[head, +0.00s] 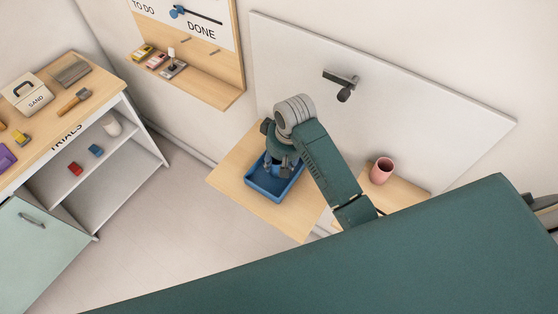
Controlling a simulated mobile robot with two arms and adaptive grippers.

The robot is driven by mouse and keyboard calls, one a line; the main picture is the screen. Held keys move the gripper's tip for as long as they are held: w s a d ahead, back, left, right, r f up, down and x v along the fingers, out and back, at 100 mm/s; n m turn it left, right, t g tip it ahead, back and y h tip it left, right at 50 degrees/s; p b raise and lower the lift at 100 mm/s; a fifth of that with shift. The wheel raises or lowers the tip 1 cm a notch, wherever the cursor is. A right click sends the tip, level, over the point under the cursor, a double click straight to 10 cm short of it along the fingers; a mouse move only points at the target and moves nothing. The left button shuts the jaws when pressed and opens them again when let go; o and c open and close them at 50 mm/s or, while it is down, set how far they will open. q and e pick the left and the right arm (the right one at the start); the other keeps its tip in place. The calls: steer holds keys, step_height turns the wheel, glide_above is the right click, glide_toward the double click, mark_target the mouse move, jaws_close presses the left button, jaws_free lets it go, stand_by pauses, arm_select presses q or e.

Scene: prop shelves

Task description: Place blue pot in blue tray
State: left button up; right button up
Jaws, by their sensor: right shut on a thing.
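The blue tray (261,185) lies on a small wooden table by the wall. My right gripper (281,168) points down over the tray, with its fingers low inside the tray's outline. It is shut on the blue pot, which is mostly hidden by the gripper and hard to tell from the blue tray. I cannot tell whether the pot touches the tray floor. My left gripper is not in view.
A pink cup (381,170) stands on a wooden surface right of my arm. A grey wall panel (430,110) with a dark fixture (343,87) is behind. A shelf unit (110,165) with several objects stands left, with free floor between.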

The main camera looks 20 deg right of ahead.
steer(key=shift+f, duration=0.15)
steer(key=o, duration=1.2)
steer(key=shift+c, duration=0.2)
step_height(320, 180, up, 12)
steer(key=s+d, duration=0.1)
steer(key=s, duration=0.1)
steer(key=shift+s+a, duration=0.1)
